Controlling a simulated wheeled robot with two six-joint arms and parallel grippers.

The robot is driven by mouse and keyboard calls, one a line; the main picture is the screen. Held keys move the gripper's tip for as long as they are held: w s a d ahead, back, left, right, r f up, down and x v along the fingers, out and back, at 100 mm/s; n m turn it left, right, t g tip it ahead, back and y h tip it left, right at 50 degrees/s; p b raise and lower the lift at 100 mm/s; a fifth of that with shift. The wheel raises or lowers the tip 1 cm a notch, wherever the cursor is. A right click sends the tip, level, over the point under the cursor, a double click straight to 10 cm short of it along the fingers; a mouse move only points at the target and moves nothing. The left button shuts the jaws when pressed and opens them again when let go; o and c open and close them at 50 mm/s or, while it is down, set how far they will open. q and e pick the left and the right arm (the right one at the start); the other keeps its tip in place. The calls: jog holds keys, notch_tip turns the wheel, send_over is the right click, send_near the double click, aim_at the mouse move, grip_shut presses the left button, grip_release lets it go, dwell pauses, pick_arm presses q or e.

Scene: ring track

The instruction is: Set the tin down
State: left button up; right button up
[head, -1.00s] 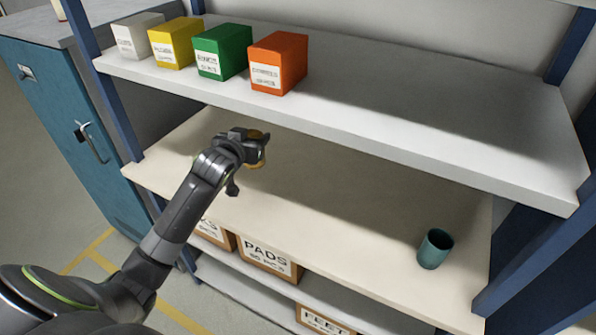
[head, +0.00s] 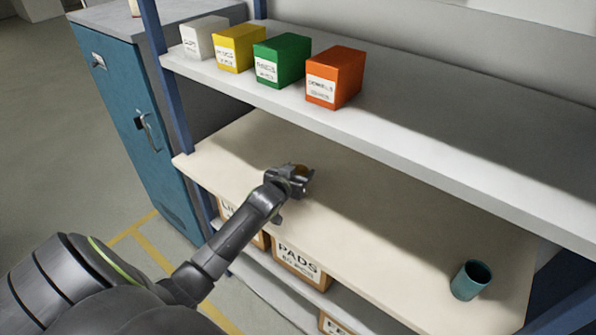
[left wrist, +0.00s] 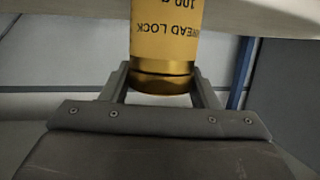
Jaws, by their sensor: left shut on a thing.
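My left gripper (head: 298,180) is over the beige middle shelf (head: 375,215), left of the shelf's middle. It is shut on the tin (head: 301,169), whose gold top barely shows between the fingers in the head view. In the left wrist view the tin (left wrist: 165,45) is yellow with a gold band and upside-down lettering "READ LOCK", and the two fingers (left wrist: 163,88) stand on either side of it. The gripper hides most of the tin in the head view. I cannot tell whether its base touches the shelf. My right gripper is not in view.
A teal cup (head: 470,280) stands at the shelf's right end. White, yellow, green and orange (head: 335,77) boxes stand on the upper shelf (head: 430,135), which overhangs the back. A blue post (head: 165,75) is at left. Cartons (head: 300,262) sit below. The shelf between tin and cup is clear.

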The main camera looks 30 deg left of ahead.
pick_arm(q)
jog(key=shift+f, duration=0.1)
jog(key=o, duration=1.1)
jog(key=shift+r, duration=0.2)
jog(key=shift+s, duration=0.55)
jog(key=b+v, duration=0.1)
jog(key=v, duration=1)
jog(key=shift+b, duration=0.3)
jog(key=shift+d, duration=0.15)
